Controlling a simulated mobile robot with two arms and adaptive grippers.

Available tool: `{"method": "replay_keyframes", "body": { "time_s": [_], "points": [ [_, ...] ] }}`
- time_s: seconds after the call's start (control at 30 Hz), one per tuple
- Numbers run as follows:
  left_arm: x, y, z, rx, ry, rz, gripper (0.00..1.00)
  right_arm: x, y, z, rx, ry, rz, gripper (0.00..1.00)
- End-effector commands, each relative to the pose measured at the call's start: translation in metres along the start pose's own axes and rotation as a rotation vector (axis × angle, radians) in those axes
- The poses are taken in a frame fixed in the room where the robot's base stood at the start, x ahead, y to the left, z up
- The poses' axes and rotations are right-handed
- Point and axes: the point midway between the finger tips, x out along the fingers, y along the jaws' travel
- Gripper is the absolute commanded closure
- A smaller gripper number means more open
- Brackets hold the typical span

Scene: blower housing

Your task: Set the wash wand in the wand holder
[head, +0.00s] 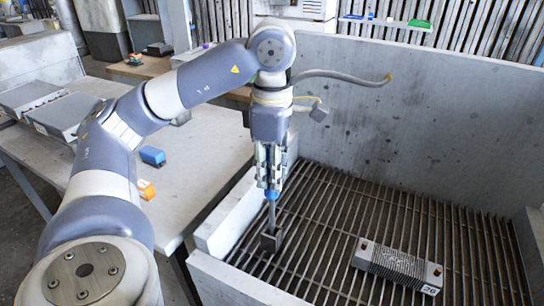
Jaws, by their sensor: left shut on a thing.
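My left gripper (269,184) points down over the slatted floor of the grey basin and is shut on the wash wand (272,209). The wand shows as a blue collar just under the fingers and a thin grey rod running down, nearly upright. Its upper part is hidden by the gripper. At the rod's lower end is a small dark block (271,241), which looks like the wand holder, by the basin's left wall. Whether the rod is inside it or only in front of it I cannot tell. My right gripper is out of view.
A finned metal block (398,264) with a number tag lies on the slats at right. Grey walls (440,130) enclose the basin. On the table at left are a blue block (152,156), an orange block (146,189) and grey cases (62,113).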

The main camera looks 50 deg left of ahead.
Motion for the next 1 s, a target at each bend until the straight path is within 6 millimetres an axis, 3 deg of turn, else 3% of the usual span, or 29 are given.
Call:
{"method": "replay_keyframes", "body": {
  "time_s": [1.0],
  "points": [
    [0.03,0.0,0.0,0.0,0.0,0.0,1.0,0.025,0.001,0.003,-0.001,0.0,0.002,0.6]
  ]
}}
